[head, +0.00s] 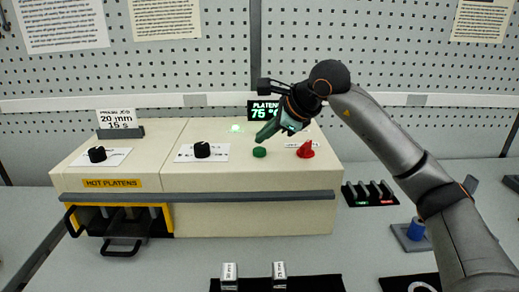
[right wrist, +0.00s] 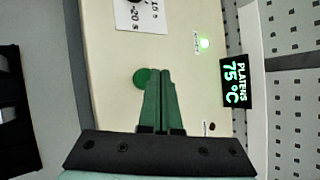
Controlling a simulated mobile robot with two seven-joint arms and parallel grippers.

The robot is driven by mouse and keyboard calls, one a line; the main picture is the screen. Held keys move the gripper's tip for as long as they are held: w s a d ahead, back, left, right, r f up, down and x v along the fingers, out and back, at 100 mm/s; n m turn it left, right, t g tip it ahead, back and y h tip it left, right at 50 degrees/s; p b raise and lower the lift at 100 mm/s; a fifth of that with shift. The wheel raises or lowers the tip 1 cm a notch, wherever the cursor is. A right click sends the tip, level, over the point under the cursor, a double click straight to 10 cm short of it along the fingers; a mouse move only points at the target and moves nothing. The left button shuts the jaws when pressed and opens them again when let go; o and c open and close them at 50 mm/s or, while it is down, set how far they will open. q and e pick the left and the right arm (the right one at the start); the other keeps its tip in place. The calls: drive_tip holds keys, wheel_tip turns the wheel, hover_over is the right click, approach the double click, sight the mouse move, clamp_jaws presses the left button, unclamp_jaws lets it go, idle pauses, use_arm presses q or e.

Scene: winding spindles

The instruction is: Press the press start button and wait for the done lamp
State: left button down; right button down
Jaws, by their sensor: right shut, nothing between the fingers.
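The press (head: 198,206) is a cream cabinet on the bench. A round green button (head: 259,152) sits on its top, and also shows in the right wrist view (right wrist: 140,78). A small lamp (head: 236,127) glows green behind and left of the button; it also shows in the right wrist view (right wrist: 204,43), its label too small to read. My right gripper (head: 262,138) is shut and empty, its green fingertips close above the button. In the right wrist view the fingertips (right wrist: 160,75) partly overlap the button's edge; I cannot tell whether they touch it. My left gripper is out of view.
A red knob (head: 306,150) stands right of the button. A display (head: 265,111) reads platens 75 °C. Two black dials (head: 202,150) (head: 97,154) are on the left. Yellow-framed platens (head: 120,221) with black handles are at the front left.

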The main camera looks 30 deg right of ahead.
sight(264, 151)
drive_tip(key=shift+f, duration=0.1)
idle(0.5)
drive_tip(key=shift+f, duration=0.35)
drive_tip(key=shift+f+b, duration=0.5)
drive_tip(key=shift+b, duration=0.1)
idle(0.4)
drive_tip(key=shift+r, duration=0.1)
drive_tip(key=shift+r+p, duration=0.8)
drive_tip(key=shift+p, duration=0.1)
wheel_tip(264, 151, up, 5)
drive_tip(key=p, duration=0.4)
drive_tip(key=shift+r+p, duration=0.1)
drive_tip(key=shift+p, duration=0.3)
